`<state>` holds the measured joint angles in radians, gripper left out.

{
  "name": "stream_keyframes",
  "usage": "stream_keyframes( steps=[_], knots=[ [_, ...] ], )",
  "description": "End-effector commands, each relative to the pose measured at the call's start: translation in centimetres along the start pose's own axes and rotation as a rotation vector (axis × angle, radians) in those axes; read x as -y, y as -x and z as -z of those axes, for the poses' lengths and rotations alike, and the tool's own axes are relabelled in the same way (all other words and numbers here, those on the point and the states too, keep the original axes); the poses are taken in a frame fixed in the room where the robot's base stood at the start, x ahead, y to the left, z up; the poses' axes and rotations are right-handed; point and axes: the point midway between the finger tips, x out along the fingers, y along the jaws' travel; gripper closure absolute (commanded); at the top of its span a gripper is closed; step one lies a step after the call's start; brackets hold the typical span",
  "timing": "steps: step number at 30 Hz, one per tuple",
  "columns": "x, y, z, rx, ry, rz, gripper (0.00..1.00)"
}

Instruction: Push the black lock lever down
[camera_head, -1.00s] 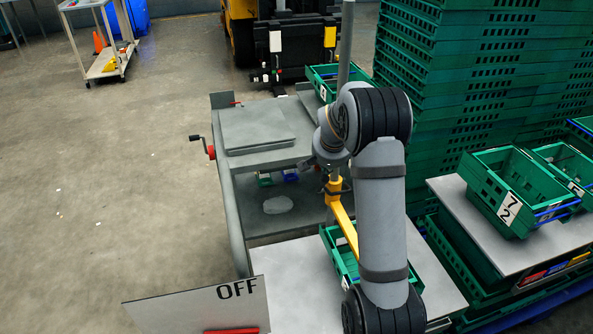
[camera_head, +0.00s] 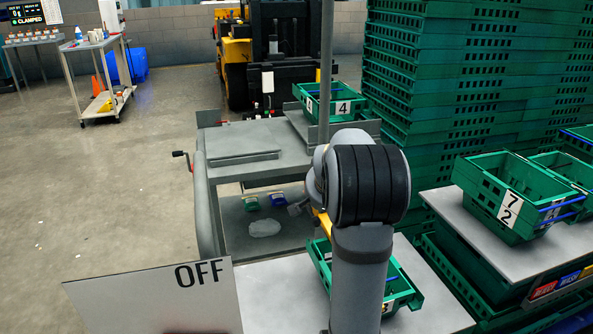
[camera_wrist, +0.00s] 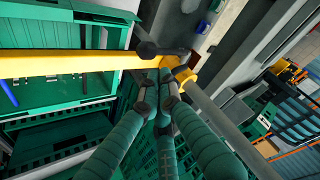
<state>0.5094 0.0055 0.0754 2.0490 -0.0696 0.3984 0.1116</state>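A black lever with a rounded knob (camera_wrist: 147,49) shows in the wrist view, lying across the yellow bar next to its yellow clamp (camera_wrist: 181,72). I take it for the lock lever. My gripper (camera_wrist: 162,82) has its dark fingertips drawn close together, just below the lever and clamp in the picture. Nothing shows between the fingertips. I cannot tell whether they touch the lever. In the head view my arm hides most of the clamp, and part of the yellow bar (camera_head: 321,219) shows beside it. The lever is not clear there.
A green crate (camera_head: 401,291) stands below my arm. A grey bench (camera_head: 235,143) with a crank is behind it. An OFF plate (camera_head: 150,298) stands front left. Crates numbered 7 and 2 (camera_head: 482,190) and tall green stacks (camera_head: 440,75) crowd the right. A screen (camera_head: 28,14) reads CLAMPED.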

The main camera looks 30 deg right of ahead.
Motion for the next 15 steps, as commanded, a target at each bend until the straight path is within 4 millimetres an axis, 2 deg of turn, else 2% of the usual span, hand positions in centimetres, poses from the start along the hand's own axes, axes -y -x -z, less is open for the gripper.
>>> stream_keyframes(
  steps=[15],
  knots=[
    [-0.46,1.08,-0.76,0.001,0.0,0.0,1.0]
  ],
)
